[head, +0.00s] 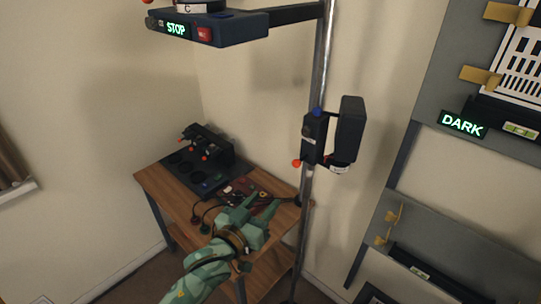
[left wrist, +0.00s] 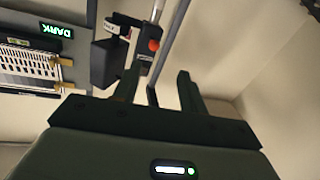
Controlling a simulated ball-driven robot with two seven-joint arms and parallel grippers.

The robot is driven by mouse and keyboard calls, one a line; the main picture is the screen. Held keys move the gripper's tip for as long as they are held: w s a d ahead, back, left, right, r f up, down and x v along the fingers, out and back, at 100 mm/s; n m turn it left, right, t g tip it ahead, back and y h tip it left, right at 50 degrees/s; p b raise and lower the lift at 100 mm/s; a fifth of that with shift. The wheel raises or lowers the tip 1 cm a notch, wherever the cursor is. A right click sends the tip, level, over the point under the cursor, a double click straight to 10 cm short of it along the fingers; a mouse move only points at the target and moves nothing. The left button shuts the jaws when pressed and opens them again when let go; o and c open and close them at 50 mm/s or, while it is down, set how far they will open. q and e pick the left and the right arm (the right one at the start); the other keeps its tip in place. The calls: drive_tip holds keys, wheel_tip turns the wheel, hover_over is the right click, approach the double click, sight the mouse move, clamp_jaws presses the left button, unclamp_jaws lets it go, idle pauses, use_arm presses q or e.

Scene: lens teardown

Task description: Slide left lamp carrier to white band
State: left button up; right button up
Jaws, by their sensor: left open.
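A dark lamp carrier (head: 315,138) with a blue knob on top and a red ball at its left sits on the upright metal pole (head: 322,70). A dark lamp head (head: 349,130) is at its right, with a small white label (head: 340,169) below. My left gripper (head: 262,206) is open and empty, below and left of the carrier and apart from it. In the left wrist view the lamp head (left wrist: 106,64) and a red knob (left wrist: 154,45) lie beyond the open fingers (left wrist: 158,88). I cannot make out a white band on the pole. My right gripper is out of view.
A wooden table (head: 150,180) with a black panel (head: 178,172) and cables stands behind my left arm. A STOP box (head: 215,28) hangs from a bar at the top. A grey rack (head: 440,150) with a DARK sign (head: 462,124) stands at the right.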

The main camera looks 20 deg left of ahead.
sight(295, 166)
use_arm(q)
drive_tip(key=shift+n, duration=0.3)
drive_tip(key=w+d, duration=0.1)
drive_tip(key=w, duration=0.4)
drive_tip(key=w+d, duration=0.1)
drive_tip(key=w, duration=0.4)
drive_tip(key=w+d+r+p, duration=0.1)
drive_tip(key=w, duration=0.4)
drive_tip(key=shift+w+d+r, duration=0.1)
drive_tip(key=shift+w+d, duration=0.05)
drive_tip(key=shift+w, duration=0.45)
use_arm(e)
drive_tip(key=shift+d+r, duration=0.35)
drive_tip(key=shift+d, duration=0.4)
